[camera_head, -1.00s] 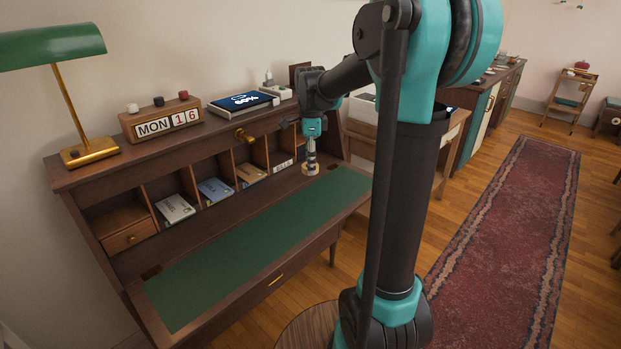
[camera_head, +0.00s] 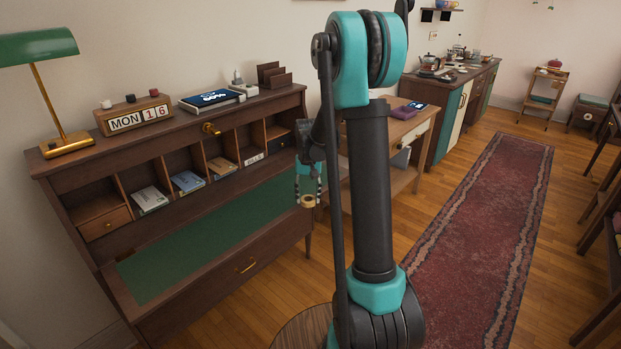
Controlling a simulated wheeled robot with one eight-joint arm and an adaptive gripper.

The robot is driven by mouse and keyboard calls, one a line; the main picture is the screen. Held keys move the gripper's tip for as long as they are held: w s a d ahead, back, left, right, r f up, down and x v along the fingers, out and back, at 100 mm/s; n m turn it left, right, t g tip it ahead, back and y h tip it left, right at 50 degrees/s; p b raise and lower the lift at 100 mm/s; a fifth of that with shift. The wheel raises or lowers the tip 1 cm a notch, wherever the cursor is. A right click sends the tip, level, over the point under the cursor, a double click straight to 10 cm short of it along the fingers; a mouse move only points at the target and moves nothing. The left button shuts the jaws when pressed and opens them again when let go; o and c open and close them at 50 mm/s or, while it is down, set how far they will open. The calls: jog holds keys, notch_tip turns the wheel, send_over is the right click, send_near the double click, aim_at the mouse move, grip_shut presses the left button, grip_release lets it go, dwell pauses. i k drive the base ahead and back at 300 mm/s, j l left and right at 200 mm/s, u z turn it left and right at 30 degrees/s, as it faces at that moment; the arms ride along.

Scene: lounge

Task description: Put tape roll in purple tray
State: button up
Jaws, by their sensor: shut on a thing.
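The tape roll (camera_head: 307,202) is a small tan ring with a dark centre. My gripper (camera_head: 307,196) points down and is shut on it, holding it in the air by the right front edge of the desk's green writing surface. A flat purple thing, seemingly the purple tray (camera_head: 402,113), lies on the wooden side table to the right of the desk, partly behind my arm. A dark, screen-like object (camera_head: 417,106) is at its far side; I cannot tell whether it is inside it.
The side table (camera_head: 408,128) stands between the desk and a long cabinet (camera_head: 455,112). A red runner (camera_head: 480,230) covers open floor at right.

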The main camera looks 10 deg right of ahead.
aim_at(404, 113)
jog(key=i+l, duration=0.15)
jog(key=l, duration=0.25)
jog(key=i+l, duration=0.2)
jog(key=l, duration=0.2)
jog(key=i+l, duration=0.15)
jog(key=l, duration=0.2)
jog(key=i+l, duration=0.2)
jog(key=l, duration=0.2)
jog(key=i+l, duration=0.15)
jog(key=l, duration=0.25)
jog(key=i+l, duration=0.15)
jog(key=l, duration=0.25)
jog(key=i+l, duration=0.2)
jog(key=l, duration=0.2)
jog(key=i+l, duration=0.15)
jog(key=l, duration=0.25)
